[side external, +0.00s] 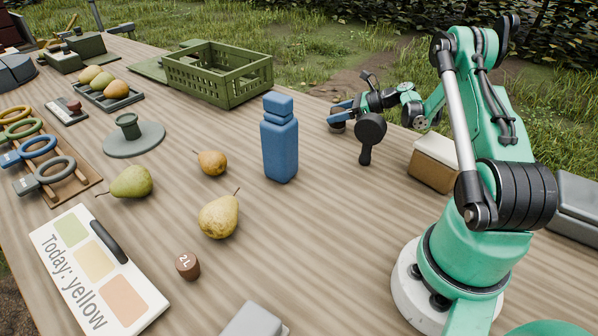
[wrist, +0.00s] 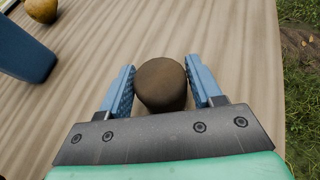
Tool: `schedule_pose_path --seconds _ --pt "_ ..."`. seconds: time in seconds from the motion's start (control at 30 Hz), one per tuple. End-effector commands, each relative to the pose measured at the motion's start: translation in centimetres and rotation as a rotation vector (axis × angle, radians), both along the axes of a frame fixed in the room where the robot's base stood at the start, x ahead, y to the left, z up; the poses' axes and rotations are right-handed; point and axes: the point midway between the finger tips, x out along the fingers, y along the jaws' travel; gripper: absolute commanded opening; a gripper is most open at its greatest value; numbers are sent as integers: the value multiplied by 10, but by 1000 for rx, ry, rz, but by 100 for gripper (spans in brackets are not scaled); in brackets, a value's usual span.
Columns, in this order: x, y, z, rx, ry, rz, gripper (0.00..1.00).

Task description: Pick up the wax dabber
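A brown, rounded thing, which I take to be the wax dabber (wrist: 161,84), sits between the two blue fingers of my gripper (wrist: 160,72) in the wrist view. A narrow gap seems to show on each side, so the fingers look open around it. In the side view my gripper (side external: 340,112) is low over the far right part of the table, and the brown dabber (side external: 337,127) shows just under the fingers. Its lower part is hidden.
A blue bottle (side external: 280,140) stands left of my gripper. A wood-and-white block (side external: 435,163) lies to its right. A green crate (side external: 220,75) stands behind.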

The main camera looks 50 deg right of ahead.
Motion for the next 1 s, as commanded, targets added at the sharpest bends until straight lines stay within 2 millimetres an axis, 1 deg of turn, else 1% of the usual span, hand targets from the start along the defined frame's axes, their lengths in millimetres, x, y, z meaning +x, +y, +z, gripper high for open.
schedule_pose_path --seconds 0.03,0.07,0.1,0.17,0.2,0.47,0.57,0.67,0.77,0.87,0.9,0.97,1.0 --pt "0 0 0 0 0 0 42" --pt "0 0 0 0 0 0 33" --pt "0 0 0 0 0 0 22" --pt "0 0 0 0 0 0 5" --pt "0 0 0 0 0 0 1" --pt "0 0 2 0 0 0 1" --pt "0 0 6 0 0 0 1" --pt "0 0 16 0 0 0 1" --pt "0 0 33 0 0 0 1" --pt "0 0 61 0 0 0 1" --pt "0 0 74 0 0 0 1" --pt "-1 1 92 0 0 0 1" --pt "0 0 106 0 0 0 1"
